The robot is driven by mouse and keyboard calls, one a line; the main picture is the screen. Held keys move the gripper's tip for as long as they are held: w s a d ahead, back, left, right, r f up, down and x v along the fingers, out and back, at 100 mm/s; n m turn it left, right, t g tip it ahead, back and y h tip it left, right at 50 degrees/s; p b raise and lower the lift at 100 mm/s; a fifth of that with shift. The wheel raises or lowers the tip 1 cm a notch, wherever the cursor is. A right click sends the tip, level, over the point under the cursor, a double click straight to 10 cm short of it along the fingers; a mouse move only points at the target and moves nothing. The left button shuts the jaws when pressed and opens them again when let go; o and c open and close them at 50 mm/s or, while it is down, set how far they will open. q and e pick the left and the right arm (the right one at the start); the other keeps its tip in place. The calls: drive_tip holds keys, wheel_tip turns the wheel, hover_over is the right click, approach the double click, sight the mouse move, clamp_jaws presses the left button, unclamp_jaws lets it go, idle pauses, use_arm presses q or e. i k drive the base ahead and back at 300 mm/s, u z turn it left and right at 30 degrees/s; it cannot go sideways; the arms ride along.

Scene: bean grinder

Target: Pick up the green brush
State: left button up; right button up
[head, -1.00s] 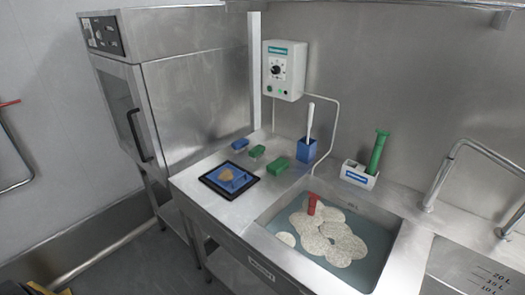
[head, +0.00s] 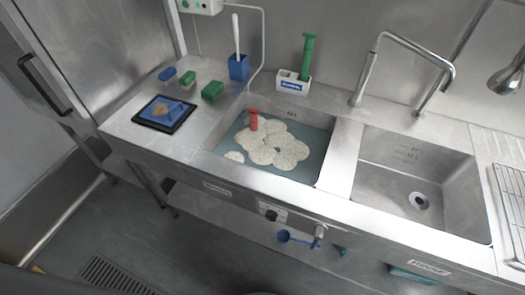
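A green brush-like tool (head: 307,56) stands upright, slightly tilted, in a white holder (head: 293,82) with a blue label on the back ledge behind the left sink. A green block (head: 213,90) and a smaller green and white block (head: 187,79) lie on the left counter; I cannot tell whether either is a brush. A white-handled tool (head: 236,38) stands in a blue holder (head: 238,67). Neither of my grippers shows in the head view.
The left sink (head: 228,169) holds water with foam and a red-handled thing (head: 254,121). The right sink (head: 413,180) is empty. A tap (head: 362,78) rises behind the sinks. A black tray (head: 150,124) lies on the left counter.

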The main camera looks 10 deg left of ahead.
sight(189, 78)
drive_tip(key=u, duration=2.4)
drive_tip(key=i, duration=1.55)
drive_tip(key=z, duration=3.6)
drive_tip(key=i, duration=0.5)
drive_tip(key=u, duration=0.1)
